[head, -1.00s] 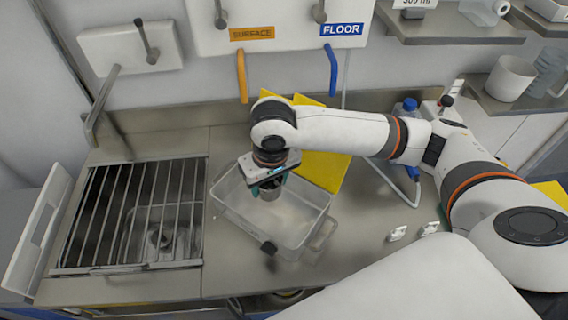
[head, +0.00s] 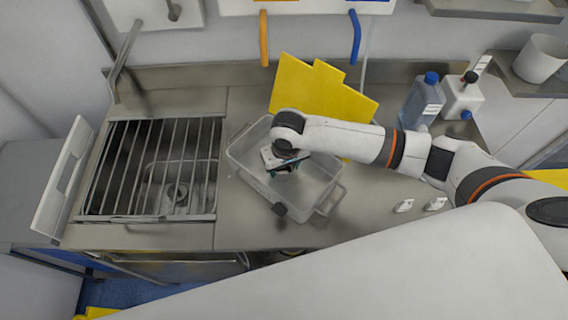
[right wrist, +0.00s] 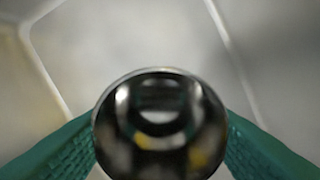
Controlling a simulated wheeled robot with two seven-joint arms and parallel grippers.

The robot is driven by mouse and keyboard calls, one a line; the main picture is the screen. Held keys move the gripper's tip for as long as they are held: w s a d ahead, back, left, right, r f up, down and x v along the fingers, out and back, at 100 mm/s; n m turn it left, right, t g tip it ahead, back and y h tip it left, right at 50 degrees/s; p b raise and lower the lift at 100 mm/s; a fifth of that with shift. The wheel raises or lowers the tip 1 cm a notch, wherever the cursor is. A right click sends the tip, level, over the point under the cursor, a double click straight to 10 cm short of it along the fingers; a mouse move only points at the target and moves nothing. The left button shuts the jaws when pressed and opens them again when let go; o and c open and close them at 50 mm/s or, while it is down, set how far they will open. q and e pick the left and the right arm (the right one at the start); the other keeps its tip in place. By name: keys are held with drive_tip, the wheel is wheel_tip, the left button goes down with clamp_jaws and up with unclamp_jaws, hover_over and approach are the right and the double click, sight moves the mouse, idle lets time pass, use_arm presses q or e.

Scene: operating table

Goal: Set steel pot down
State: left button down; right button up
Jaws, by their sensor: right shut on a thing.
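The steel pot (right wrist: 160,125) is a shiny, round metal vessel between the green fingers in the right wrist view. My right gripper (head: 284,170) is shut on it. In the head view the gripper points down inside the clear plastic bin (head: 322,172), and the pot is hidden beneath the wrist. I cannot tell whether the pot touches the bin's floor. The bin stands on the steel counter (head: 243,228). My left gripper is not in view.
A sink with a wire rack (head: 150,165) lies left of the bin. A yellow folder (head: 315,95) leans behind it. A blue-capped bottle (head: 422,100) and a white canister (head: 462,97) stand at the back right. Small white clips (head: 404,206) lie on the counter to the right.

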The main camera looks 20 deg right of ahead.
drive_tip(key=shift+f, duration=0.1)
drive_tip(key=o, duration=1)
drive_tip(key=shift+r, duration=0.25)
drive_tip(key=r, duration=0.4)
drive_tip(key=s+r, duration=0.1)
drive_tip(key=r, duration=0.6)
drive_tip(key=shift+s+r+b, duration=0.25)
drive_tip(key=shift+r+b, duration=0.15)
drive_tip(key=shift+f, duration=0.1)
